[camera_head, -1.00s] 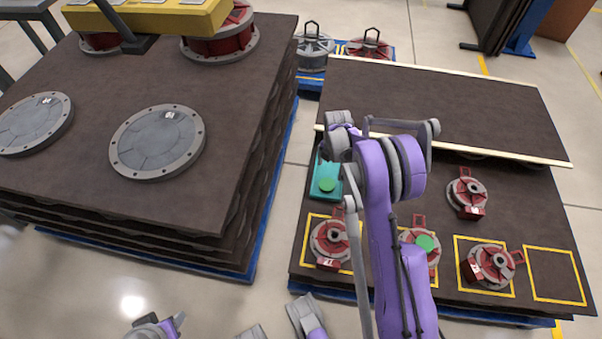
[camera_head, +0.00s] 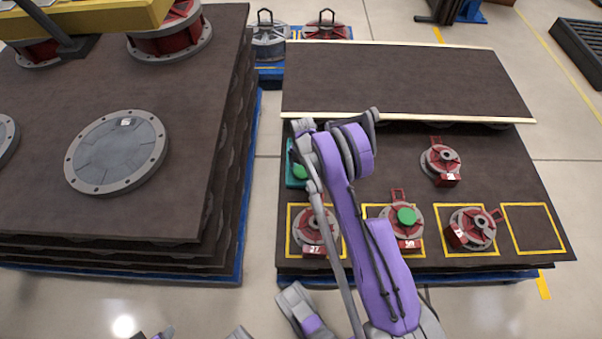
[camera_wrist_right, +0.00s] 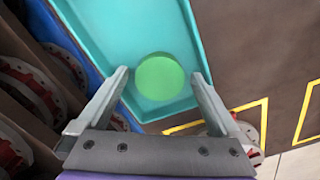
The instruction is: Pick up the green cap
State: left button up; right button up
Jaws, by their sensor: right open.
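A round green cap (camera_head: 299,171) lies in a teal tray (camera_head: 296,184) at the left edge of the low pallet, partly hidden by my right arm. In the right wrist view the green cap (camera_wrist_right: 160,76) lies flat on the floor of the teal tray (camera_wrist_right: 112,22). My right gripper (camera_wrist_right: 160,88) is open and empty, its fingers to either side of the cap's lower part in the picture; their height above it is unclear. In the head view its fingers are hidden. A second green cap (camera_head: 406,216) sits on a red and grey part (camera_head: 403,235).
Other red and grey parts (camera_head: 472,228) stand on the low pallet (camera_head: 500,185), most in yellow squares. The far-right square (camera_head: 531,229) is empty. A taller stack (camera_head: 195,130) with grey discs (camera_head: 115,152) stands left, across a floor gap. A dark board (camera_head: 400,80) lies behind.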

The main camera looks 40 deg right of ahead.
jog(key=shift+f, duration=0.25)
jog(key=shift+r, duration=0.1)
jog(key=shift+c, duration=0.2)
jog(key=c, duration=1.2)
jog(key=shift+r, duration=0.1)
